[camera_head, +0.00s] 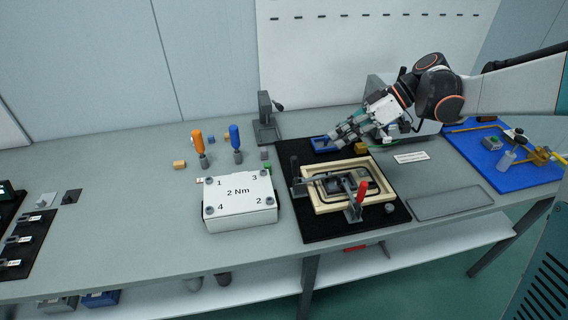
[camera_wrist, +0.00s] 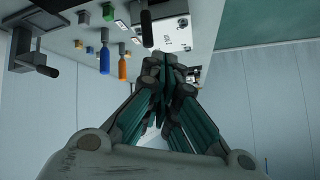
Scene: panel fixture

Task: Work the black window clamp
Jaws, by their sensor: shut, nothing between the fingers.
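The black-handled clamp (camera_head: 295,168) stands at the left side of a pale wooden window frame (camera_head: 387,190). Its handle looks upright and its arm reaches right over the frame edge; I cannot tell whether it presses down. A black handle (camera_wrist: 147,28), likely the same clamp's, shows at the top of the wrist view. A second clamp with a red handle (camera_head: 361,192) stands at the frame's front edge. My gripper (camera_head: 336,138) is shut and empty, above and behind the frame, apart from both clamps. Its fingers (camera_wrist: 170,65) meet in the wrist view.
The frame lies on a black mat (camera_head: 322,229). A white box marked 2 Nm (camera_head: 240,205) sits to the left. A grey stand (camera_head: 265,125), a blue tray (camera_head: 322,144) and a yellow block (camera_head: 361,148) are behind. A grey plate (camera_head: 450,203) lies to the right.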

